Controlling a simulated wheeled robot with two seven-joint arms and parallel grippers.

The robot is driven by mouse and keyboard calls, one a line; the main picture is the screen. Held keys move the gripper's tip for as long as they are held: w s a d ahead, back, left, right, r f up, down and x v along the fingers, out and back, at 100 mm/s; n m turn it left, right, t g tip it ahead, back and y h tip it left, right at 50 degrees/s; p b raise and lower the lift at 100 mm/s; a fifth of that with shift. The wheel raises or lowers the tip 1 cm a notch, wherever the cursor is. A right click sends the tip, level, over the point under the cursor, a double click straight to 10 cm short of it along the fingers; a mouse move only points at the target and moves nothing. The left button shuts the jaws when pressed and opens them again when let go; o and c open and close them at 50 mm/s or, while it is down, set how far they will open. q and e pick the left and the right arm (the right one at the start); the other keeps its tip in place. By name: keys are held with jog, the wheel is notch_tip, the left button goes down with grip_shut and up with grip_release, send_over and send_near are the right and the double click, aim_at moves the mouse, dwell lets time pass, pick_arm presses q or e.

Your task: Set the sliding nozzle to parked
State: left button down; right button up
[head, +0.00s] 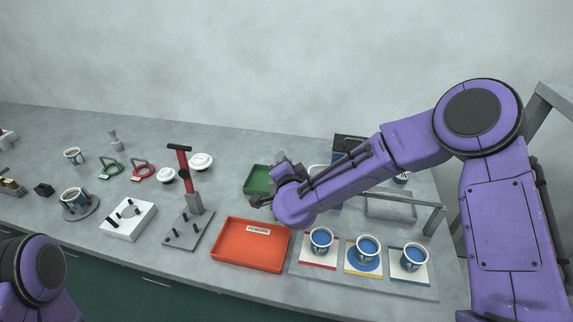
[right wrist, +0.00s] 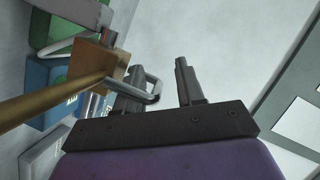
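In the right wrist view a brown block (right wrist: 96,62) sits on a long brown rod (right wrist: 40,104), with a grey metal loop handle (right wrist: 153,91) at its side. I take this to be the sliding nozzle, but cannot tell for sure. My right gripper (right wrist: 160,82) has its two dark fingers apart. The loop is by the left finger, its end in the gap; I cannot tell if they touch. In the head view my right gripper (head: 272,181) is beside the green tray, partly hidden by my arm. My left gripper is out of view.
A grey rail frame (head: 405,196) stands behind my right forearm. A red tray (head: 248,245) and three cups of blue on coasters, one being the middle cup (head: 367,248), are in front. A green tray (head: 257,180) is at the back.

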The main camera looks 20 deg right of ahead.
jog(key=b+v, duration=0.2)
jog(key=v, duration=0.8)
jog(key=shift+s, duration=0.25)
jog(key=shift+r, duration=0.1)
